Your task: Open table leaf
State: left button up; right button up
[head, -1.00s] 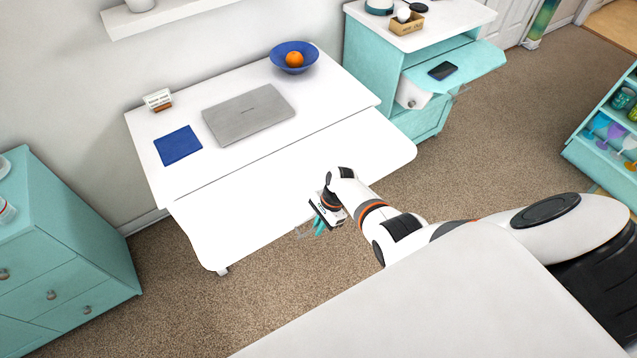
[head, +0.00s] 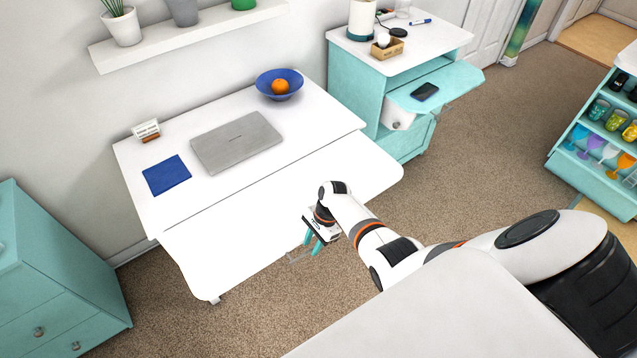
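The white table leaf (head: 270,215) extends from the front of the white desk top (head: 225,105), with a thin seam between them. It looks about level with the top. My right gripper (head: 312,241) is at the front edge of the leaf, toward its right part. Its two teal fingers point down beside the edge with a gap between them and nothing visible held. Whether the gripper body touches the leaf cannot be told. The underside of the leaf is hidden. My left gripper is not in view.
On the desk top are a grey laptop (head: 237,142), a blue notebook (head: 167,175), a card holder (head: 146,131) and a blue bowl (head: 270,84) with an orange (head: 280,87). Teal drawers (head: 60,275) stand left, a teal cabinet (head: 355,92) behind right. Carpet (head: 460,150) is clear at right.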

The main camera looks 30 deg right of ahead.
jog(key=v, duration=0.9)
